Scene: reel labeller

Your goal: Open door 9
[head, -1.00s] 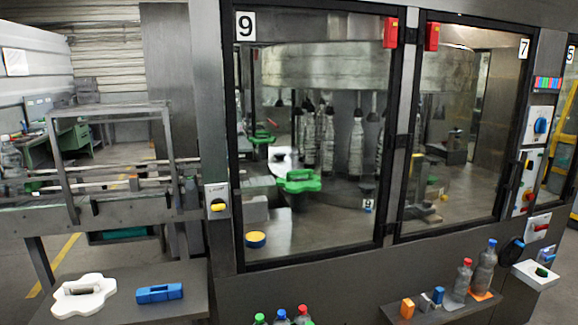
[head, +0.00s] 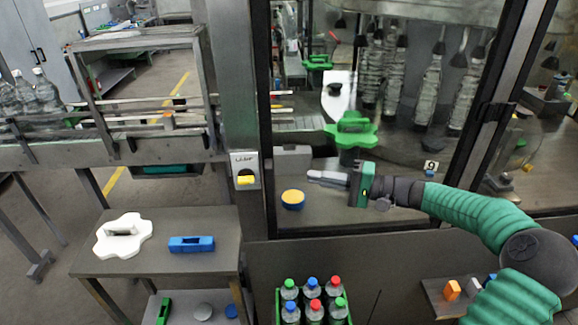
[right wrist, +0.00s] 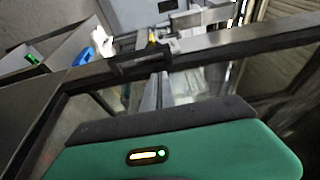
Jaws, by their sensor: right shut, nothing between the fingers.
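Door 9 (head: 264,120) is a tall glass door in a black frame, and it looks closed. My right gripper (head: 312,177) is in front of the lower left part of the glass, pointing left toward the door's left frame. Its fingers are together and empty. In the right wrist view the fingers (right wrist: 158,90) point at the dark frame, where a black bracket-like part (right wrist: 140,61), possibly the handle, sits just ahead. Contact cannot be told. My left gripper is not in view.
A switch with a yellow knob (head: 245,180) is on the post left of the door. A side table (head: 160,262) holds a white part (head: 124,235) and a blue block (head: 191,244). A crate of capped bottles (head: 312,300) stands below the door. Behind the glass is a green star wheel (head: 351,128).

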